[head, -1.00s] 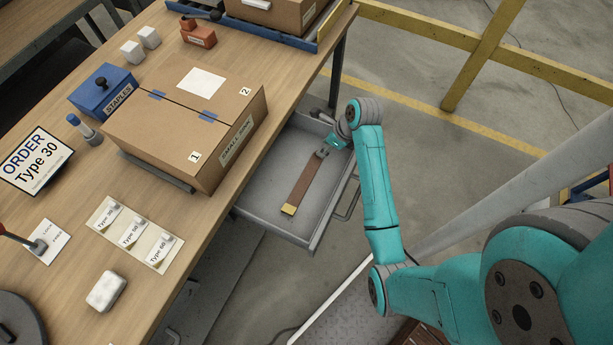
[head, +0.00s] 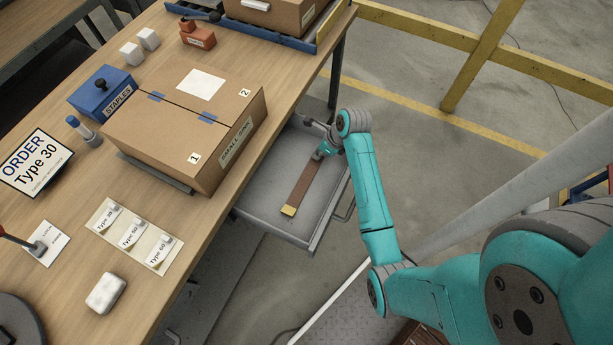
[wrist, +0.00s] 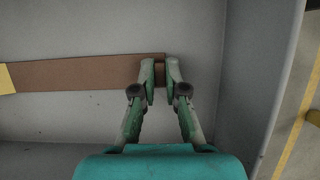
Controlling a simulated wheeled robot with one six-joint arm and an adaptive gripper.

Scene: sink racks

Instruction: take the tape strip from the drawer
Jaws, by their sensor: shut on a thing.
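The tape strip (head: 305,182) is a long flat brown band with a yellow end, lying in the open grey drawer (head: 270,222) under the table's edge. In the wrist view the strip (wrist: 80,73) runs left from my gripper (wrist: 160,75), with its yellow end at the left edge. My gripper, at the far end of the strip in the head view (head: 320,155), is shut on the brown end. The strip appears to lie along the drawer floor; I cannot tell whether any of it is lifted.
A closed cardboard box (head: 185,130) stands on the wooden table (head: 190,245) beside the drawer. A blue staples box (head: 102,90), an order sign (head: 37,162) and a card with several type labels (head: 133,235) are also there. Drawer walls surround my gripper.

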